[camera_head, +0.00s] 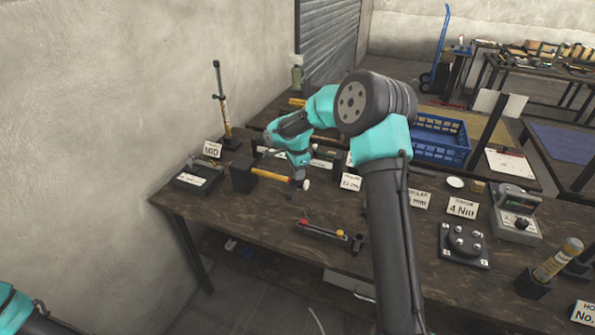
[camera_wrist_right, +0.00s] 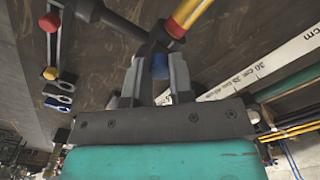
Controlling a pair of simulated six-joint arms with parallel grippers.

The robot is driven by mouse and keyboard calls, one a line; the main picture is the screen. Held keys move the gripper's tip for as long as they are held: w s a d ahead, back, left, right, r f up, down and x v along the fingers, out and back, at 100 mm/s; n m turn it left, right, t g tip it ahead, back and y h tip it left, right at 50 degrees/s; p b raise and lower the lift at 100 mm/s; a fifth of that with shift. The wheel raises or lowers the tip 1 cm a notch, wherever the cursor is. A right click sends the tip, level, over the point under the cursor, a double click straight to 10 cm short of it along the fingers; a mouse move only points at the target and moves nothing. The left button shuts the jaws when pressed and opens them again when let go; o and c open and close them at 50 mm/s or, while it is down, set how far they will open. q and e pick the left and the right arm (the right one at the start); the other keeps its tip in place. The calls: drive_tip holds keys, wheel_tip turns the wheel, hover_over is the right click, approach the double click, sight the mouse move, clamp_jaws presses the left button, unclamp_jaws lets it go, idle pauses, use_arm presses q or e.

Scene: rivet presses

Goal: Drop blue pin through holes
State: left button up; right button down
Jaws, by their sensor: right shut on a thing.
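My right gripper (camera_head: 297,183) is above the workbench in the head view, close to the mallet's yellow handle (camera_head: 270,174). In the right wrist view my right gripper (camera_wrist_right: 157,72) is shut on a small blue piece, which looks like the blue pin (camera_wrist_right: 160,66). Only a short part of the pin shows between the fingers. A dark part with a yellow and red shaft (camera_wrist_right: 190,14) lies just beyond the fingertips; I cannot tell whether the pin touches it. The holes cannot be made out. My left gripper is out of view.
A dark bar with red and yellow balls (camera_head: 322,231) lies near the bench's front edge. A white ruler (camera_wrist_right: 262,72) lies beside the gripper. A tall post (camera_head: 222,105), label cards and a grey device (camera_head: 516,215) also stand on the bench (camera_head: 420,270).

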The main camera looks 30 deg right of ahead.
drive_tip(key=shift+f, duration=0.1)
drive_tip(key=c, duration=0.9)
unclamp_jaws()
wheel_tip(320, 180, up, 18)
drive_tip(key=shift+f, duration=0.25)
drive_tip(key=shift+f, duration=0.1)
idle(0.3)
